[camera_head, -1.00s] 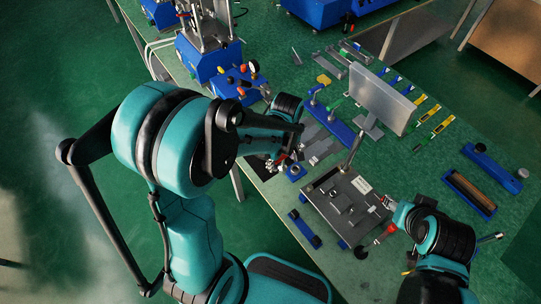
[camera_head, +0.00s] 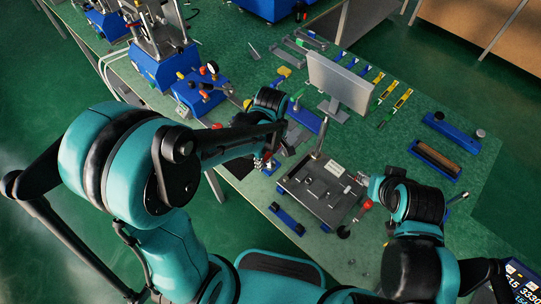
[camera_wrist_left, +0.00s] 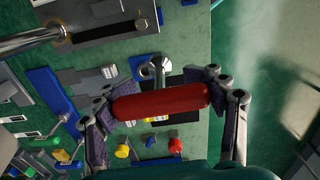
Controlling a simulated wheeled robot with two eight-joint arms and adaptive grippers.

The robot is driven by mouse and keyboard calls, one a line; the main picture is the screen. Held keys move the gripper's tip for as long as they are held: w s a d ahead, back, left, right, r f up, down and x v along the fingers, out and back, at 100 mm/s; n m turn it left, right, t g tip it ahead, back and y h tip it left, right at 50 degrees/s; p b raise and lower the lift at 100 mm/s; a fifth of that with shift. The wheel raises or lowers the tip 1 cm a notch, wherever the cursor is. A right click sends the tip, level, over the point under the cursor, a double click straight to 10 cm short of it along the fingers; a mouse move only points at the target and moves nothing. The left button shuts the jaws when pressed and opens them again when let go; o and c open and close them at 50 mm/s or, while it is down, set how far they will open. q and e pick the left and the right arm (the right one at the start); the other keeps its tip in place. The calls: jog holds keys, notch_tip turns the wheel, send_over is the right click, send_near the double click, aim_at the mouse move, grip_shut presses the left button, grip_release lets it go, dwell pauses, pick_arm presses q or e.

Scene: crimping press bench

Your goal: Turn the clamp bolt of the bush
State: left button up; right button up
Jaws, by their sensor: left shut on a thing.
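My left gripper (camera_head: 262,163) is over the bench left of a grey metal fixture plate (camera_head: 312,202). In the left wrist view its fingers (camera_wrist_left: 160,100) are shut on a red cylindrical handle (camera_wrist_left: 162,101), lying across between the pads. A shiny metal shank with a rounded end (camera_wrist_left: 151,68) shows just beyond the handle; whether it joins the handle is unclear. My right gripper (camera_head: 364,183) is at the right edge of the fixture plate, too small to tell open from shut. I cannot make out the bush or its clamp bolt with certainty.
A metal post (camera_head: 319,140) stands at the plate's back edge. Behind it is a grey upright panel (camera_head: 340,85). Blue press units (camera_head: 165,68) stand back left. A blue tray with a brown bar (camera_head: 437,158) lies right.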

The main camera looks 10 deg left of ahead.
pick_arm(q)
jog(key=d+n, duration=0.2)
jog(key=n, duration=0.2)
jog(key=d+n+p, duration=0.1)
jog(key=n, duration=0.3)
jog(key=d+r+n, duration=0.1)
jog(key=d+n, duration=0.1)
jog(key=n, duration=0.2)
jog(key=shift+s+d+n, duration=0.3)
jog(key=shift+s, duration=0.1)
jog(key=shift+f+b, duration=1.85)
jog(key=shift+f, duration=0.4)
jog(key=shift+f+b, duration=0.95)
jog(key=shift+f, duration=0.2)
